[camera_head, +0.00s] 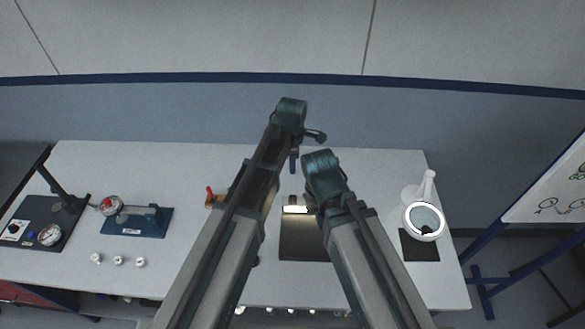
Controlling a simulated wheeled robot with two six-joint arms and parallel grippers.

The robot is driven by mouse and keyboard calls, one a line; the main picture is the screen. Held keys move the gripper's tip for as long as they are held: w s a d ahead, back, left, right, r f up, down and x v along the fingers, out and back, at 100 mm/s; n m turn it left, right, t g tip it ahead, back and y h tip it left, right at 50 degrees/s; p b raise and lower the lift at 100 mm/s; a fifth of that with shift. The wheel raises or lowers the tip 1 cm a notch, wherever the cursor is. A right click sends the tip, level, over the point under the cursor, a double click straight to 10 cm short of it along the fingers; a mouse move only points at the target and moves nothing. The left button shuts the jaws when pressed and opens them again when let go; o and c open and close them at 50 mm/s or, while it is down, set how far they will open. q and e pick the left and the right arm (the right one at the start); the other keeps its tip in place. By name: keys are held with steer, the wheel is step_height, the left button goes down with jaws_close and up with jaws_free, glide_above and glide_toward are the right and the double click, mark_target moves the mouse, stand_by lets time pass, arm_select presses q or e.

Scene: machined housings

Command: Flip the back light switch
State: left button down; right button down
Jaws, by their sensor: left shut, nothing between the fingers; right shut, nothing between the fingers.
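I cannot make out a light switch. A dark panel (299,246) lies in the middle of the table with a bright white strip light (295,209) at its far edge. My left gripper (290,112) is at the far end of the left arm, high above the table's back edge. My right gripper (320,163) is lower in the picture, above the table just behind the strip light. Both are shut and empty. Their fingertips are hard to make out. My arms hide part of the table's middle.
On the white table (365,265) stand a dark gauge stand (60,205) and a blue fixture (145,222) at the left. Several small white parts (118,260) lie in front. A lit white ring magnifier (424,222) stands at the right. A wall rises behind.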

mark_target(292, 196)
arm_select(q)
steer(key=s+t, duration=0.2)
steer(key=s, duration=0.1)
steer(key=shift+s, duration=0.2)
arm_select(e)
steer(key=shift+f, duration=0.2)
arm_select(q)
steer(key=shift+f+b, duration=0.1)
steer(key=shift+b, duration=0.25)
arm_select(e)
steer(key=shift+f, duration=0.15)
